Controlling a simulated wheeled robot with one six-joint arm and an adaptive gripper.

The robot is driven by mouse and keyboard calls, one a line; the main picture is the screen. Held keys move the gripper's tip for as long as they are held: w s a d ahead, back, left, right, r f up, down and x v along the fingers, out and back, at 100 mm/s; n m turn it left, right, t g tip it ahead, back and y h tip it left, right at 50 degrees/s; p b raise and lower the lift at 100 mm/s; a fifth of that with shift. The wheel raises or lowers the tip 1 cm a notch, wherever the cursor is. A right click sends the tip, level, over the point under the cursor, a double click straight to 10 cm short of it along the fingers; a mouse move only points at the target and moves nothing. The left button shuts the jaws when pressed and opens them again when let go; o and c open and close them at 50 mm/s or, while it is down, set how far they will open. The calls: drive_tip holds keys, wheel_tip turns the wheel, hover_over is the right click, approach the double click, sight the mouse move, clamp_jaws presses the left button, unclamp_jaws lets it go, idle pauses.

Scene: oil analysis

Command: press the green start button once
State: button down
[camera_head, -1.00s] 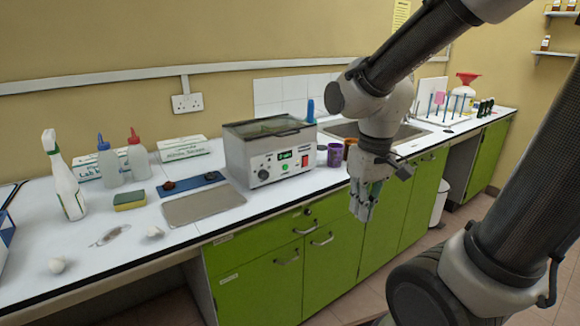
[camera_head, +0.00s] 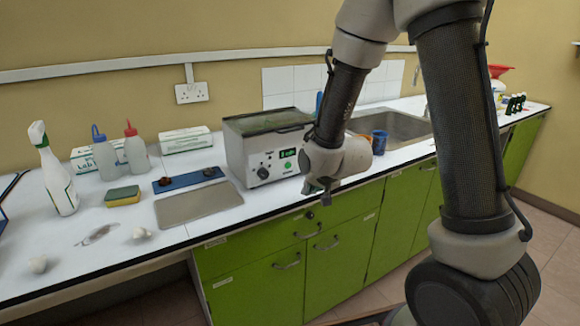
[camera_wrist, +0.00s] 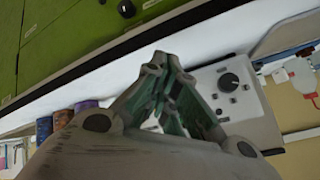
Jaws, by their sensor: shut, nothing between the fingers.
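The green start button (camera_head: 288,165) is a small round dot on the front panel of the grey metal bath (camera_head: 262,146), just below its green-lit display (camera_head: 287,153). My gripper (camera_head: 319,190) is in front of the bath's right end, apart from the panel and to the right of the button. Its fingers point down toward the counter's front edge. In the wrist view my closed, empty fingertips (camera_wrist: 160,62) meet beside the bath's panel (camera_wrist: 238,105), where a black knob (camera_wrist: 228,80) shows. I cannot make out the green button there; the fingers cover part of the panel.
Blue mug (camera_head: 379,142) stands right of the bath, near the sink (camera_head: 400,124). Left of the bath lie a metal tray (camera_head: 198,203), a blue holder (camera_head: 188,181) and a sponge (camera_head: 122,196). The counter's front edge runs below my gripper.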

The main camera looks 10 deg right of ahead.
idle(0.3)
drive_tip(key=shift+w+a, duration=0.45)
drive_tip(key=shift+w, duration=0.95)
drive_tip(key=shift+w+a, duration=0.5)
drive_tip(key=shift+w, duration=0.85)
drive_tip(key=shift+w+a, duration=0.45)
drive_tip(key=shift+w, duration=0.95)
drive_tip(key=shift+w, duration=0.1)
drive_tip(key=shift+w+a, duration=0.1)
drive_tip(key=shift+w, duration=0.2)
drive_tip(key=shift+w+a, duration=0.15)
drive_tip(key=shift+w, duration=0.2)
drive_tip(key=shift+s, duration=0.1)
drive_tip(key=shift+s+d, duration=0.25)
drive_tip(key=shift+s, duration=0.4)
drive_tip(key=shift+s+d, duration=0.25)
drive_tip(key=shift+s, duration=0.55)
drive_tip(key=shift+s+d, duration=0.3)
drive_tip(key=shift+s, duration=0.5)
drive_tip(key=shift+s+d, duration=0.25)
drive_tip(key=shift+s, duration=0.55)
